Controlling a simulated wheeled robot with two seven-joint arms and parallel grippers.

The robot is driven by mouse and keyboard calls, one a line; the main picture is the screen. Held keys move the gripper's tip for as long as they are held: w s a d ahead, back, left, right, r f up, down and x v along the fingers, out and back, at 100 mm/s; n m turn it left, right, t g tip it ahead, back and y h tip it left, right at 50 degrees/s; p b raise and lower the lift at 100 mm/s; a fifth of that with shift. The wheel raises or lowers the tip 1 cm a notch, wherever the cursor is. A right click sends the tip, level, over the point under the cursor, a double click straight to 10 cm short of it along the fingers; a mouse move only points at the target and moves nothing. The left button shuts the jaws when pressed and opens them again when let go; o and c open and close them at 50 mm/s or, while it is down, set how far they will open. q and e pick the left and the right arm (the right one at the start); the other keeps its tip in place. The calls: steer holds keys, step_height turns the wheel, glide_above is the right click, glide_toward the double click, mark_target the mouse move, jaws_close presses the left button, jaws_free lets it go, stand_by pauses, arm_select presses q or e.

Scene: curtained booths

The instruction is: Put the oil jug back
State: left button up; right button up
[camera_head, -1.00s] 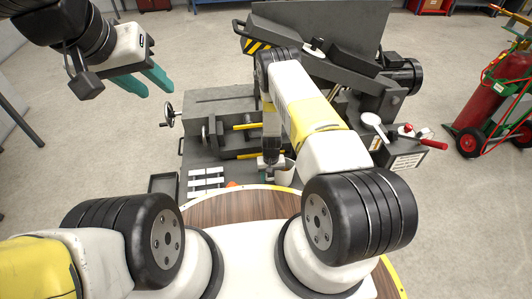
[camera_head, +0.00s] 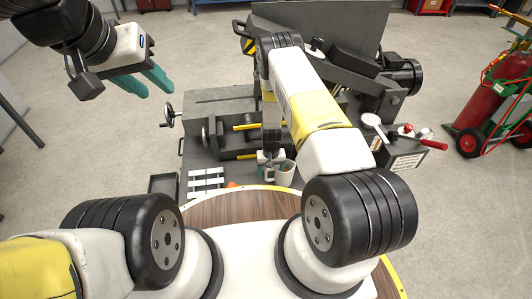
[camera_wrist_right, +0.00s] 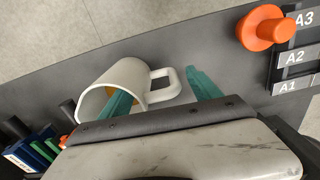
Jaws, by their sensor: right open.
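The oil jug appears as a white, mug-shaped jug (camera_wrist_right: 128,75) with a side handle, in the right wrist view; something orange-yellow shows inside its mouth. In the head view the white jug (camera_head: 284,173) stands on the grey machine's near end. My right gripper (camera_wrist_right: 157,86) is open. One teal finger overlaps the jug at its mouth and the other is beyond the handle; whether either touches is unclear. My right gripper (camera_head: 266,173) is small and partly hidden by its arm in the head view. My left gripper (camera_head: 157,90) is open, empty and raised at upper left.
An orange knob-like piece (camera_wrist_right: 267,27) stands beside a dark rack (camera_wrist_right: 297,60) labelled A1, A2, A3. Blue and green items (camera_wrist_right: 38,150) lie at lower left in the wrist view. White strips (camera_head: 206,182) lie left of the jug. The grey machine (camera_head: 215,110) fills the middle.

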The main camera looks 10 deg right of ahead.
step_height(320, 180, up, 8)
steer(key=shift+f, duration=0.2)
step_height(320, 180, up, 17)
steer(key=w+t+y, duration=0.1)
steer(key=w, duration=0.2)
steer(key=s+r+t+y, duration=0.1)
steer(key=s+r, duration=0.3)
steer(key=r, duration=0.8)
steer(key=s+r+t, duration=0.1)
steer(key=s+r, duration=0.2)
steer(key=r, duration=0.8)
steer(key=s+d+r+t, duration=0.1)
steer(key=s+r, duration=0.5)
steer(key=s, duration=0.4)
steer(key=s+d+r+t, duration=0.1)
steer(key=s+r+t, duration=0.1)
steer(key=s+r, duration=0.5)
steer(key=s, duration=0.3)
steer(key=shift+s+d+r+n, duration=0.25)
steer(key=shift+d+r+n, duration=0.05)
steer(key=shift+d, duration=0.1)
